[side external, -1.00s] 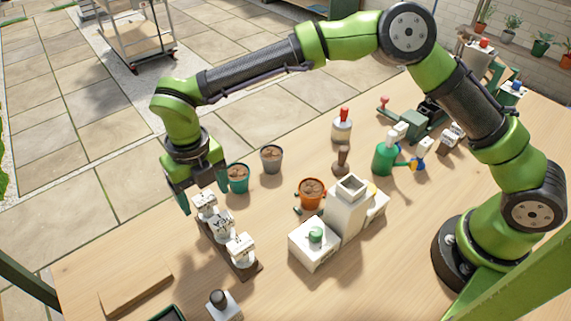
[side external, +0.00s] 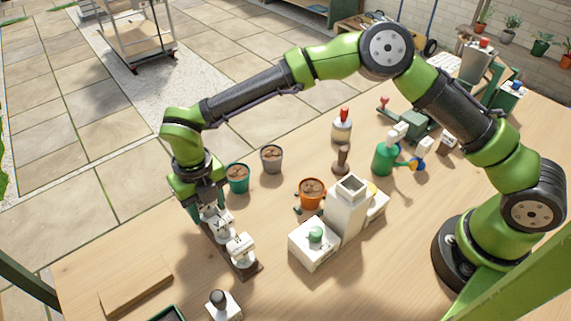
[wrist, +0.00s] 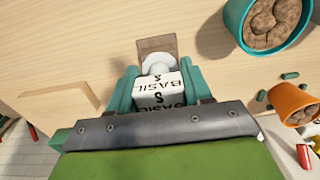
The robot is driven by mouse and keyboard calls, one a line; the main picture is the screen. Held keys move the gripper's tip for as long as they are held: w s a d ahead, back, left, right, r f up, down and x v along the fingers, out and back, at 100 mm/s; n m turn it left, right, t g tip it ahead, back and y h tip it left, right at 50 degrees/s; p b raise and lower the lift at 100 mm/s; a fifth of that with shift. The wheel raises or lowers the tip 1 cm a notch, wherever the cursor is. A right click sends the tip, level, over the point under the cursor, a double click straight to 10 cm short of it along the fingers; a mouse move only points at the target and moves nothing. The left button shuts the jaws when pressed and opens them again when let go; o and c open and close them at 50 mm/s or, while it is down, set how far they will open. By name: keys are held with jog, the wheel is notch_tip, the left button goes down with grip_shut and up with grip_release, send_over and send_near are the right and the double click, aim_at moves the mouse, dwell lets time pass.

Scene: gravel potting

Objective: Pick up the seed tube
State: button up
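The seed tubes stand in a dark brown rack (side external: 245,268) on the bench, with white blocks on top lettered in black. My gripper (wrist: 160,85) is down over the rack's far end, its teal fingers close against both sides of a white block marked BASIL (wrist: 158,95). It looks shut on this seed tube, which still stands at the rack. The tube's lower part is hidden. A nearer labelled tube (side external: 240,248) stands at the rack's near end, clear of my fingers.
A teal pot (side external: 237,178) and a grey pot (side external: 271,158) of soil stand beyond the gripper. An orange pot (side external: 311,193) and a white machine (side external: 346,207) stand to the right. A wooden block (side external: 136,287) lies left of the rack, with bare bench between.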

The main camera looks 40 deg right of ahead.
jog(key=shift+c, duration=1)
jog(key=shift+r, duration=0.15)
notch_tip(320, 180, up, 10)
jog(key=shift+f, duration=0.15)
